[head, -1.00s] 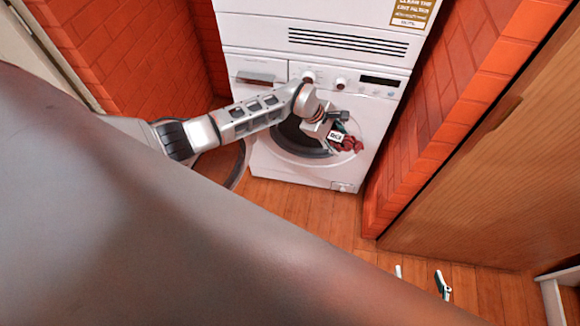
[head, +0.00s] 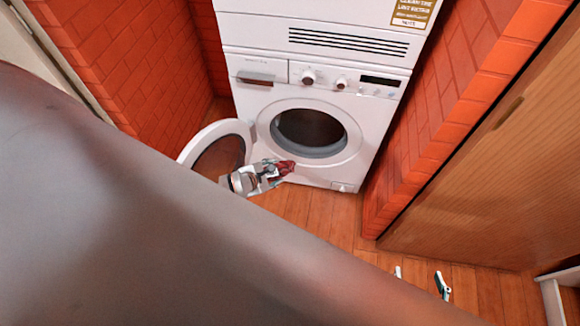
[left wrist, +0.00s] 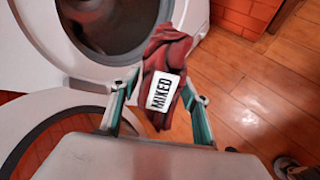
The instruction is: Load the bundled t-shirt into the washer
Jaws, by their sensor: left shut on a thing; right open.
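The bundled t-shirt (head: 287,167) is dark red, with a white "MIXED" tag in the left wrist view (left wrist: 170,52). My left gripper (head: 275,171) is shut on it, with a finger on each side of the bundle in the left wrist view (left wrist: 160,84). It holds the shirt in front of the washer (head: 362,125), below and left of the round opening (head: 309,132) in the head view. The washer door (head: 218,158) is swung open to the left. My right gripper (head: 420,279) is open at the bottom of the head view, mostly hidden.
A second white machine (head: 340,25) sits on top of the washer. Red brick walls stand close on both sides. A wooden door (head: 500,170) is at the right. The wood floor (head: 325,212) before the washer is clear. My own body hides the lower left.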

